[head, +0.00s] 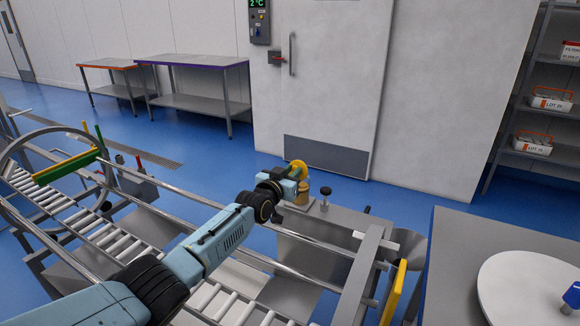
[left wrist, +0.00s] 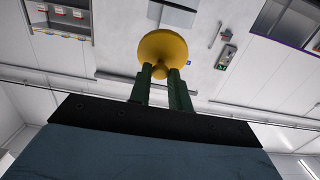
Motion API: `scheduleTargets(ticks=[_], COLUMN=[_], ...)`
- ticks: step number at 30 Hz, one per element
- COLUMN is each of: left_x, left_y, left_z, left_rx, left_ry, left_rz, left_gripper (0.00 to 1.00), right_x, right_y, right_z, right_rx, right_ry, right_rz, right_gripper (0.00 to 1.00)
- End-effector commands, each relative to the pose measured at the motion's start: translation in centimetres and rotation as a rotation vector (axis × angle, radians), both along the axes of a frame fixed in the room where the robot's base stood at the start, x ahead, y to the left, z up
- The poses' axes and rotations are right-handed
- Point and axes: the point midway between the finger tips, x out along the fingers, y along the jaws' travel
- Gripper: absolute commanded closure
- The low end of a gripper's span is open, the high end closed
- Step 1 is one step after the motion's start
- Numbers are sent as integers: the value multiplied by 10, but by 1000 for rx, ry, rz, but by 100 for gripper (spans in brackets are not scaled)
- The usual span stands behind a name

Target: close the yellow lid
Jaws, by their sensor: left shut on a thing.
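The yellow lid (head: 297,168) is a round disc that stands tilted up at the far end of my left arm in the head view. A brass-yellow fitting (head: 301,197) shows just below it, on the grey housing beside the conveyor. Whether the two are joined is hard to see. My left gripper (left wrist: 160,73) is shut on the small knob at the centre of the lid. The lid's round face (left wrist: 163,48) fills the space beyond the fingertips in the left wrist view. In the head view my gripper's fingers are mostly hidden. My right gripper is not in view.
A roller conveyor (head: 110,238) with metal rails runs under my left arm. A black knob on a post (head: 325,192) stands just right of the lid. A yellow upright plate (head: 393,292) and a grey counter with a white disc (head: 525,290) are at right.

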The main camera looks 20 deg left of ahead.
Motion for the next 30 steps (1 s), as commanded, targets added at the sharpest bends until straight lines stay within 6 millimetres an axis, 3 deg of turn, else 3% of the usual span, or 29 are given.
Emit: scheduleTargets(ticks=[7,27,28,30], left_x=[6,9,9,9], left_y=[-1,-1,-1,-1], left_z=[5,3,3,4], left_rx=[23,35,35,35], left_ry=[119,175,175,175], left_rz=[1,0,0,0], left_gripper=[100,100,77,68], right_x=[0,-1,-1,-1], right_y=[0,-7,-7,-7], right_z=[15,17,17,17], right_rx=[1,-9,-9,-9], right_ry=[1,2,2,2], right_rz=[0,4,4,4], right_gripper=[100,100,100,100])
